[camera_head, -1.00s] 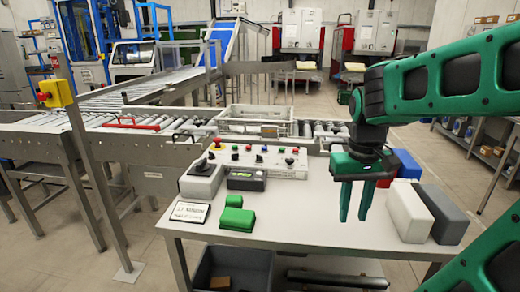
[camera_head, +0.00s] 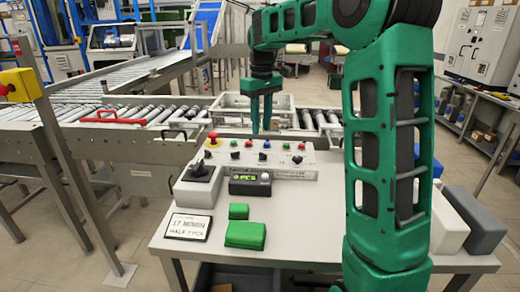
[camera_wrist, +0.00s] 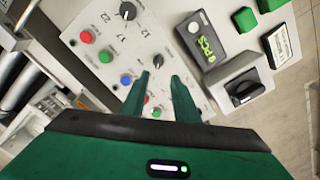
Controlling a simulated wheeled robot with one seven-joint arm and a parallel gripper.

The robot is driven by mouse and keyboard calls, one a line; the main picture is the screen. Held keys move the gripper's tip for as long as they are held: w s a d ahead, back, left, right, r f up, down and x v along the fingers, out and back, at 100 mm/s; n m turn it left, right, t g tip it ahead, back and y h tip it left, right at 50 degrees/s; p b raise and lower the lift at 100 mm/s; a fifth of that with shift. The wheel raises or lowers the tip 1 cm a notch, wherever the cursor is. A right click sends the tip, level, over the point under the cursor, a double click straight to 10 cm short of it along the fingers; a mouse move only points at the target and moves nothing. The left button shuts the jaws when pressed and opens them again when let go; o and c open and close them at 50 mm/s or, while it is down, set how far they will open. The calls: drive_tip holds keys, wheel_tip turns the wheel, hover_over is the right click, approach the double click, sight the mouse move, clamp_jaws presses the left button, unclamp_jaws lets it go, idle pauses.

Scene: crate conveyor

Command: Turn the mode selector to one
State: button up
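The white control panel (camera_head: 225,157) carries coloured buttons and several black knobs. One black knob (camera_wrist: 127,10) has the numbers 12, 17 and 22 around it in the wrist view. A grey box with a black rotary switch (camera_head: 199,169) stands at the panel's front left; the switch also shows in the wrist view (camera_wrist: 243,91). I cannot read which one is the mode selector or its setting. My gripper (camera_head: 261,131) points down above the panel. Its fingers (camera_wrist: 160,76) are apart, with nothing held between them.
A display box (camera_head: 250,184), green blocks (camera_head: 245,235) and a sign (camera_head: 187,226) lie on the white table. A red emergency button (camera_head: 213,138) rises at the panel's left. White and grey blocks (camera_head: 484,222) stand at the right. The roller conveyor and a crate (camera_head: 230,106) are behind.

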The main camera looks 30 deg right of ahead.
sight(263, 156)
drive_tip(key=f, duration=0.9)
drive_tip(key=shift+s+d+f, duration=0.15)
drive_tip(key=shift+d+f, duration=0.05)
drive_tip(key=shift+d, duration=0.05)
clamp_jaws()
